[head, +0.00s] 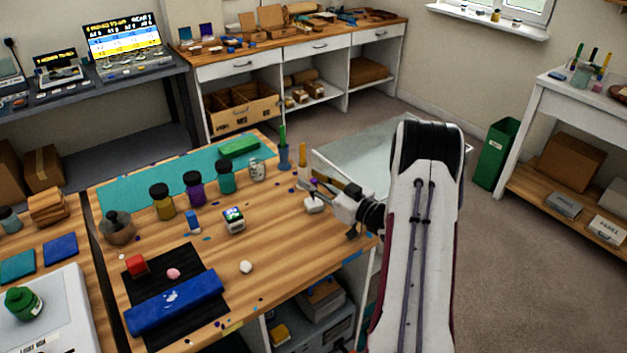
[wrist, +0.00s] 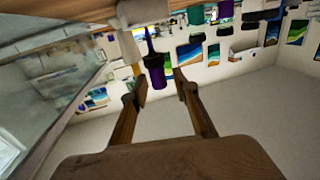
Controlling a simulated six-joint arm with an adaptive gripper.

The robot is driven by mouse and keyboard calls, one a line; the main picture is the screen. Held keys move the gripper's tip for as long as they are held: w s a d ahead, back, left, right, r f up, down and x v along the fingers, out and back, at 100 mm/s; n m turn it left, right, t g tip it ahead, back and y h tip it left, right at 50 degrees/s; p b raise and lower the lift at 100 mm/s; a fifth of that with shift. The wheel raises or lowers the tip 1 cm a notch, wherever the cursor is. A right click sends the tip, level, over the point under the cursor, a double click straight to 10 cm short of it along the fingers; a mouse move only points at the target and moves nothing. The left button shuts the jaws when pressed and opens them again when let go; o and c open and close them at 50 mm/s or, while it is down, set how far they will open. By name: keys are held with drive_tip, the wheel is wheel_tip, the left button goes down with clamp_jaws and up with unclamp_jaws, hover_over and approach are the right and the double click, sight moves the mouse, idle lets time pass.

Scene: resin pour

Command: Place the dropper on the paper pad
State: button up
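The dropper (wrist: 154,66), dark purple with a thin tip, shows in the wrist view just beyond the fingertips, nearer the left one. The wrist picture looks upside down, so its tip points down. The tip meets a white cup-like holder (wrist: 143,12). In the head view this holder (head: 314,204) stands near the table's right edge, and the dropper is hard to separate from the fingers. My gripper (wrist: 160,88) is open, with nothing between its fingers. In the head view my gripper (head: 325,190) is beside the holder. I cannot identify the paper pad with certainty.
Several jars, including a purple one (head: 194,189), stand along the teal mat (head: 120,191). A blue roll (head: 174,302) lies on a black mat (head: 146,262). Brushes in a blue cup (head: 284,157) stand behind the holder. The front right of the wooden tabletop (head: 285,246) is mostly clear.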

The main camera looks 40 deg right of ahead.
drive_tip(key=shift+r, duration=0.15)
drive_tip(key=s+d, duration=0.2)
drive_tip(key=s, duration=0.9)
drive_tip(key=shift+s+d, duration=0.15)
drive_tip(key=shift+s, duration=0.25)
drive_tip(key=shift+w, duration=0.1)
idle(0.4)
drive_tip(key=w+a+r+g+h, duration=0.1)
drive_tip(key=w+r+g+h, duration=0.15)
drive_tip(key=w+r, duration=0.2)
drive_tip(key=s+a+r+m+g+h, duration=0.15)
drive_tip(key=a+r+g+h, duration=0.3)
drive_tip(key=a+r, duration=0.6)
drive_tip(key=s+a+g+y, duration=0.1)
drive_tip(key=s+a+g, duration=0.1)
drive_tip(key=s+a, duration=0.8)
drive_tip(key=s+a+g+y, duration=0.2)
drive_tip(key=s+a, duration=0.9)
drive_tip(key=s, duration=0.6)
drive_tip(key=shift+s+a+r+m+g+y, duration=0.3)
drive_tip(key=shift+r+m+g, duration=0.05)
drive_tip(key=shift+g, duration=0.15)
